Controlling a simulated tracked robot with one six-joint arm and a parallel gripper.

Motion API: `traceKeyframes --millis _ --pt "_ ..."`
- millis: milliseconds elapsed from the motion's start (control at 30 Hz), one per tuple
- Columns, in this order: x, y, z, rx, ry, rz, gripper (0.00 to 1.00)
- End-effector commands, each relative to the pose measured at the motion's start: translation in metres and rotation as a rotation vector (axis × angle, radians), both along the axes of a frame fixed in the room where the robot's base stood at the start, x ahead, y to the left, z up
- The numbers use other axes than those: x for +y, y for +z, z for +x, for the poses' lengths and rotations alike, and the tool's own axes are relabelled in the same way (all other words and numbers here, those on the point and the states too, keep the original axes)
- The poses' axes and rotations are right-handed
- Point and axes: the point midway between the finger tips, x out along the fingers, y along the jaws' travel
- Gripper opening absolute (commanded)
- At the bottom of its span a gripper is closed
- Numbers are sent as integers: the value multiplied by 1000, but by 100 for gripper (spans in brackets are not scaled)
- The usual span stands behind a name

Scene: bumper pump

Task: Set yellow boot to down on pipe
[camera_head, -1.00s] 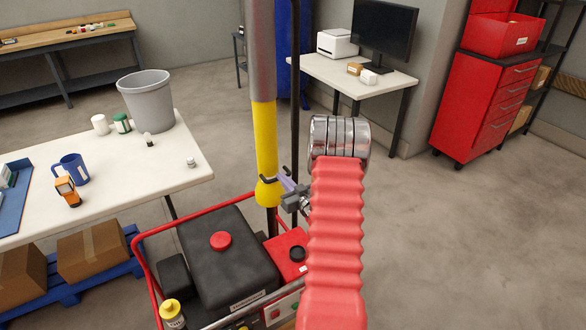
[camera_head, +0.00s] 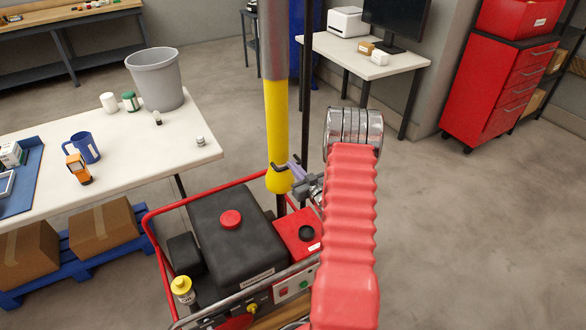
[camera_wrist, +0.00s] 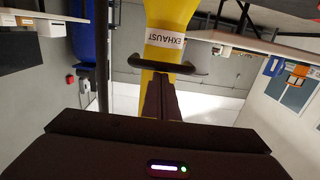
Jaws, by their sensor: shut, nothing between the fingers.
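The yellow boot (camera_head: 277,135) hangs upright on the end of a grey hose, above the red-framed machine. My gripper (camera_head: 296,176) is at the right side of the boot's lower end in the head view. In the wrist view my gripper (camera_wrist: 159,82) has its fingers together, close by the handle, with nothing between them. I cannot tell whether they touch the handle. A dark upright pipe (camera_head: 281,204) shows just below the boot.
The machine has a black tank (camera_head: 235,245) with a red cap and a red frame. A white table (camera_head: 130,150) with a grey bin (camera_head: 156,78), blue mug (camera_head: 84,147) and small items stands left. A red tool cabinet (camera_head: 495,90) stands right. The floor at right is clear.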

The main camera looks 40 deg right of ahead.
Motion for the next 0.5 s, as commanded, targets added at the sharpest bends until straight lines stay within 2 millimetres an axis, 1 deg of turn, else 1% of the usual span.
traceKeyframes --millis 33,133,267,467,500 --pt "5 -8 -2 18 5 12 0" --pt "5 -2 -2 16 5 10 0" --pt "5 11 -2 11 5 7 0" --pt "5 39 -4 2 4 1 0" --pt "5 37 -13 4 1 4 0"
